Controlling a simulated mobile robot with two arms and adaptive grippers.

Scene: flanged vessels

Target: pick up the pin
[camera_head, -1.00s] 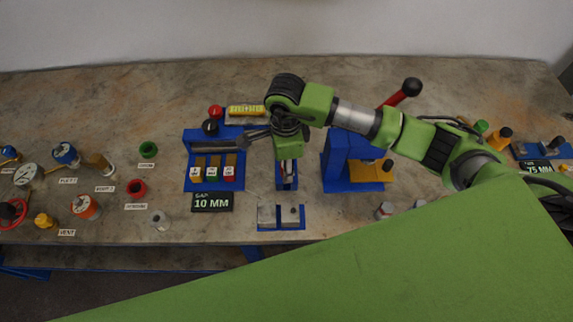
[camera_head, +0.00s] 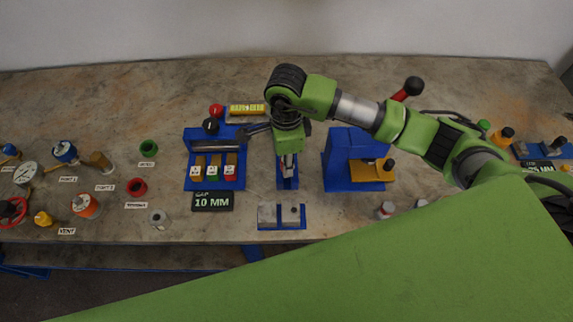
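My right arm comes in from the right, and its gripper (camera_head: 288,160) points down over a narrow blue fixture (camera_head: 288,183) at the middle of the bench. The finger tips are small and overlap the fixture, so I cannot tell whether they are open or shut, or touching anything. I cannot make out a distinct pin; it may be hidden by the hand or too small to see. A grey metal block (camera_head: 268,215) on a blue base stands in front of the fixture, near the bench edge. My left gripper is not in view.
A blue rack (camera_head: 203,184) with labelled gauge pieces stands left of the hand, behind a "10 MM" sign (camera_head: 212,202). A blue block stand (camera_head: 340,160) with a yellow plate (camera_head: 366,171) is close on the right. Flanged fittings crowd the left; the back of the bench is largely clear.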

